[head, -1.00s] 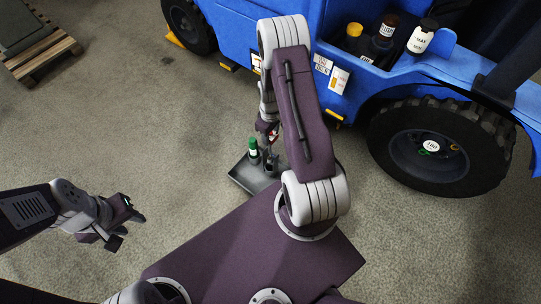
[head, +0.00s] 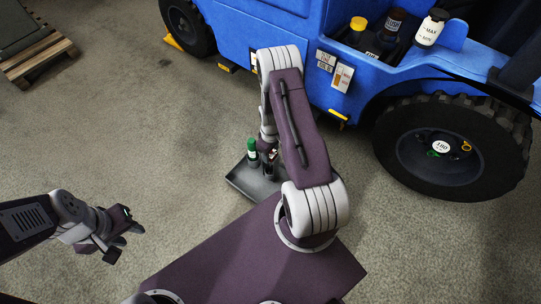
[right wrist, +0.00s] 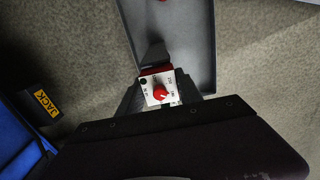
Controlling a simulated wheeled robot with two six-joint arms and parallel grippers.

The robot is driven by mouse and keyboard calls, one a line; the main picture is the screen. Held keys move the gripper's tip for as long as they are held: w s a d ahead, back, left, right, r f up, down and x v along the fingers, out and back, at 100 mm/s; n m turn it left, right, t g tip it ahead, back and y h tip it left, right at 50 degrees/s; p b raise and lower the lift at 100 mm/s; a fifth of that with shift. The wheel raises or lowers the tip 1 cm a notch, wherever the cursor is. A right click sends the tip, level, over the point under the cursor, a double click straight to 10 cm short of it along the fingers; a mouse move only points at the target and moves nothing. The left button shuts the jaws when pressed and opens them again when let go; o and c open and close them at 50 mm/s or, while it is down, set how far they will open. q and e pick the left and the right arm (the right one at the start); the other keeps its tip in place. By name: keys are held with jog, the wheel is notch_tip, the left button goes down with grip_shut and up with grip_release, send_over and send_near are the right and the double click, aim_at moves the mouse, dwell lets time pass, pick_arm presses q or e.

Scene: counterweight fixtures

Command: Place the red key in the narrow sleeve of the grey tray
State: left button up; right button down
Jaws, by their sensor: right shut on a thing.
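The grey tray (head: 240,183) lies on the floor beyond my purple base; it also shows in the right wrist view (right wrist: 198,45). A dark upright holder, perhaps the narrow sleeve, stands in it but is mostly covered by my right gripper (head: 268,158). My left gripper (head: 127,236) is open and empty, at the left.
A green-capped bottle (head: 252,151) stands in the tray, close left of my right gripper. The blue vehicle (head: 300,70) with a large black wheel (head: 440,148) stands behind and to the right. A wooden pallet (head: 40,62) lies far left. The floor between is clear.

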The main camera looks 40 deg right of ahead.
jog(key=c, duration=0.8)
grip_release()
notch_tip(320, 180, up, 12)
jog(key=p, duration=0.6)
jog(key=shift+r, duration=0.15)
jog(key=s+a+r+m, duration=0.1)
jog(key=s+a+r, duration=0.2)
jog(key=r, duration=0.3)
jog(key=s+a+r+m, duration=0.1)
jog(key=s+a+r, duration=0.2)
jog(key=a+r, duration=0.3)
jog(key=s+a+r+m+t, duration=0.1)
jog(key=s+a+r, duration=0.2)
jog(key=a+r, duration=0.2)
jog(key=shift+s+a+r, duration=0.1)
jog(key=shift+s+r, duration=0.1)
jog(key=shift+r, duration=0.3)
jog(key=shift+s+a+r, duration=0.1)
jog(key=shift+s+r, duration=0.1)
jog(key=shift+r, duration=0.25)
jog(key=shift+r+p, duration=0.1)
jog(key=shift+p, duration=0.2)
